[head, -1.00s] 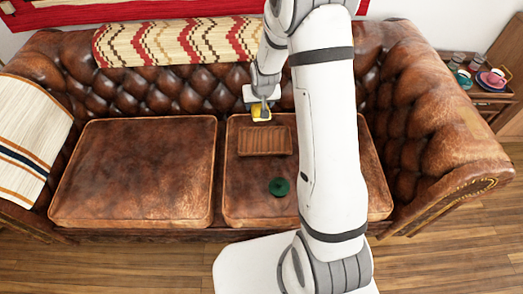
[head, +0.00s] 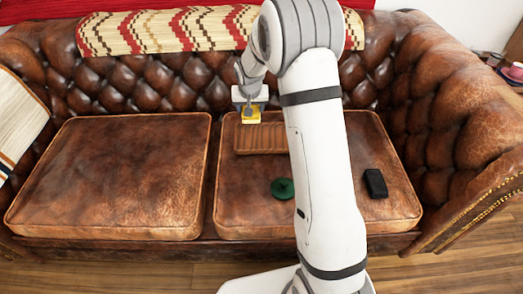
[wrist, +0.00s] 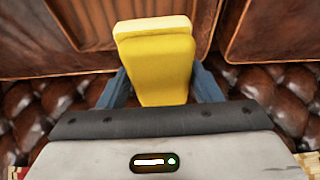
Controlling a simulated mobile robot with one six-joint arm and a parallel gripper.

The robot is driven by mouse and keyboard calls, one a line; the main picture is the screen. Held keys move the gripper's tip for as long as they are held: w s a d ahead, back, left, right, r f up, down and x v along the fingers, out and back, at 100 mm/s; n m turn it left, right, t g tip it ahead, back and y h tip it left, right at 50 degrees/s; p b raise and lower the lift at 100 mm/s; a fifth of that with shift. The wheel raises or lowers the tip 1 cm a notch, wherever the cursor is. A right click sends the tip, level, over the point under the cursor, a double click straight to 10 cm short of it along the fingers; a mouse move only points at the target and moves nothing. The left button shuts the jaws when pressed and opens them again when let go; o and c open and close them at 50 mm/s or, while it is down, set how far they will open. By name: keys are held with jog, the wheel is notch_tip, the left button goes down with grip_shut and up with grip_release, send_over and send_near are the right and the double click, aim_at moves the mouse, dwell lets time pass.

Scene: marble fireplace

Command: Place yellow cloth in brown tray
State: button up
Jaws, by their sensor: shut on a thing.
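My gripper (head: 250,111) is shut on the yellow cloth (head: 251,118), a small block-like piece with a paler end. In the wrist view the cloth (wrist: 158,65) sits between the two blue-grey fingers. The brown tray (head: 262,142) is a ribbed rectangle on the right seat cushion. My arm hides its right part in the head view. The gripper and cloth appear over the tray's back left part; their height above it is hard to tell. A ribbed brown surface, likely the tray (wrist: 85,22), shows behind the cloth in the wrist view.
A round dark green object (head: 282,188) lies in front of the tray. A black box-like object (head: 376,184) lies on the right of the same cushion. The left cushion (head: 110,175) is clear. The tufted sofa back (head: 160,85) rises close behind my gripper.

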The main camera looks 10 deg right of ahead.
aim_at(250, 136)
jog(key=b+x, duration=0.4)
jog(key=shift+a+f, duration=0.1)
jog(key=shift+a, duration=0.15)
notch_tip(250, 136, down, 10)
jog(key=b, duration=0.4)
jog(key=shift+w, duration=0.1)
jog(key=o, duration=0.6)
